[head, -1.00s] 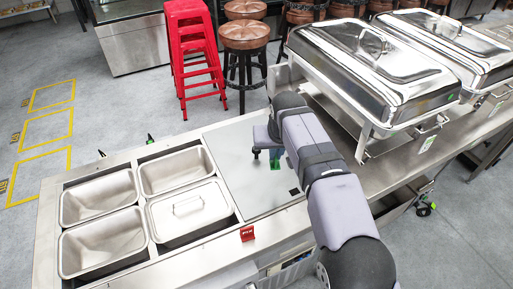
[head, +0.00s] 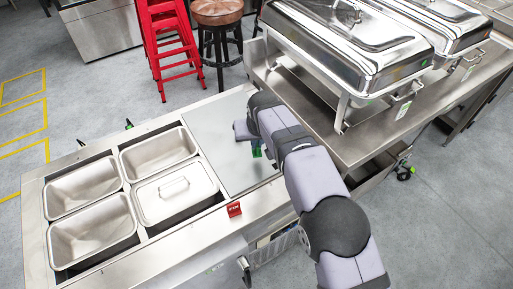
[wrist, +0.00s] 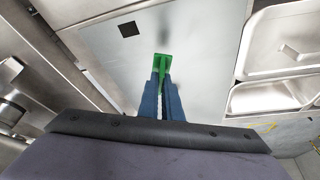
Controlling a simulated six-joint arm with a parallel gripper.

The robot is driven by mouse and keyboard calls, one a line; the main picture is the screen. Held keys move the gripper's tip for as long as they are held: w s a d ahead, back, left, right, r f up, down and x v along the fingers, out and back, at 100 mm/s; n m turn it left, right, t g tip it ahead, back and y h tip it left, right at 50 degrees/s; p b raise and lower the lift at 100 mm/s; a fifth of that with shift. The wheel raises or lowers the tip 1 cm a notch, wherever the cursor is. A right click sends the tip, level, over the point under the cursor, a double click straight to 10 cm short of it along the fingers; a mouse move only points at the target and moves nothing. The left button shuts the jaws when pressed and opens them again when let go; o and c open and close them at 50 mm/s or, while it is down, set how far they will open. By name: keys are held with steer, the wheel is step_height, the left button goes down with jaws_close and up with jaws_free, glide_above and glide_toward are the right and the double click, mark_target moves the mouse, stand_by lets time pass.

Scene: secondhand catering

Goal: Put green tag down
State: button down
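The green tag (wrist: 161,64) is between the tips of my blue gripper fingers (wrist: 161,85) in the wrist view. It has a flat green end and a narrow stem running back between the fingers. In the head view the green tag (head: 256,152) is a small patch below my gripper (head: 256,143), partly hidden by my arm. My gripper is shut on it over the smooth grey panel (head: 215,135) beside the pans. I cannot tell whether the tag touches the panel.
Several steel pans (head: 160,153) sit left of the panel, one lidded (head: 175,197). Chafing dishes (head: 345,45) stand on the right. A black square (wrist: 128,29) marks the panel. Bare panel surrounds the tag.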

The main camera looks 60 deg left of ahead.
mark_target(257, 149)
steer(key=shift+f+p, duration=0.5)
steer(key=shift+f, duration=1.25)
steer(key=shift+f, duration=0.2)
steer(key=c, duration=1.9)
jaws_free()
steer(key=shift+c, duration=0.2)
steer(key=shift+r, duration=0.1)
steer(key=shift+r, duration=0.2)
steer(key=b+v, duration=0.3)
steer(key=v, duration=0.9)
steer(key=shift+f, duration=0.1)
